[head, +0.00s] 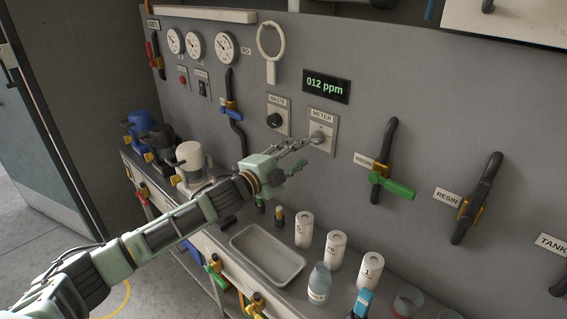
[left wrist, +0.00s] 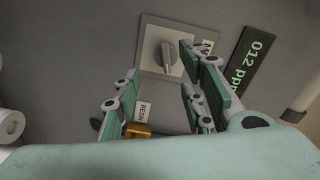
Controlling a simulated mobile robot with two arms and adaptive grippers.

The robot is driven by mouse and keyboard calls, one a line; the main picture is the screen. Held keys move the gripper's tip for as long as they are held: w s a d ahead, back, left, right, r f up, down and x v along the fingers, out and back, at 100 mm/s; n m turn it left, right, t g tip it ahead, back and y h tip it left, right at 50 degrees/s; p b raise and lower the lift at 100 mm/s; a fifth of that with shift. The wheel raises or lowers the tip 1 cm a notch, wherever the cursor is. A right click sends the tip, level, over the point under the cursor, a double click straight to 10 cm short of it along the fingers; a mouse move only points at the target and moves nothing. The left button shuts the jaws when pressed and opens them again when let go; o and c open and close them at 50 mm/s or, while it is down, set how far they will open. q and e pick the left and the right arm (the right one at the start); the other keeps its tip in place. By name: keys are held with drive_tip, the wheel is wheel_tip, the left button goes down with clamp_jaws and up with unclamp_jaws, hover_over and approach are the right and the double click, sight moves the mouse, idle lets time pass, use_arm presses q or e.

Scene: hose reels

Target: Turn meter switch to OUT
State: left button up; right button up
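The meter switch is a round grey knob (head: 319,137) on a square light plate (head: 326,147) under the label METER, below the green 012 ppm display (head: 326,86). In the left wrist view the knob (left wrist: 168,58) has a raised bar across it, and its plate is tilted in the picture. My left gripper (head: 303,152) reaches toward the knob from the left. Its fingers (left wrist: 158,72) are spread and empty, with the knob seen beyond and between them. Contact with the knob cannot be told. No OUT marking is readable. My right gripper is not in view.
A black knob labelled WASTE (head: 274,120) sits left of the switch. A green-handled RESIN valve (head: 392,187) sticks out at the right. Below are white canisters (head: 337,248), a bottle (head: 319,284) and a white tray (head: 268,257) on the counter.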

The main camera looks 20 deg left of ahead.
use_arm(q)
drive_tip(key=v, duration=0.6)
drive_tip(key=shift+d, duration=0.1)
idle(0.3)
